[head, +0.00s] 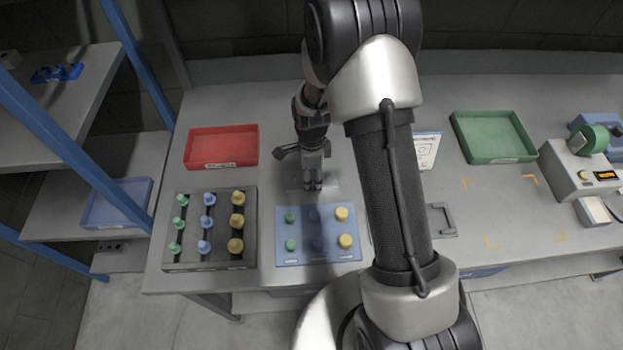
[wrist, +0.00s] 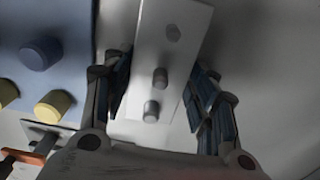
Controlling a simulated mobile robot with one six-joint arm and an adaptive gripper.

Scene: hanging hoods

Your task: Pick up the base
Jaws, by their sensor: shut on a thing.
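The base is a pale grey flat bar with two short metal pegs and a hexagonal hole, seen in the wrist view (wrist: 183,62). It lies between the two fingers of my gripper (wrist: 156,78), which is shut on it. In the head view my gripper (head: 313,186) points down at the table just behind the blue mat. There the base is mostly hidden and hard to make out. Whether it touches the table cannot be told.
The blue mat (head: 318,257) carries green, blue and yellow pieces. A dark rack (head: 209,265) with several coloured pegs stands left of it. A red tray (head: 222,147) is behind left, a green tray (head: 493,137) far right. Corner-marked table space (head: 512,215) at right is clear.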

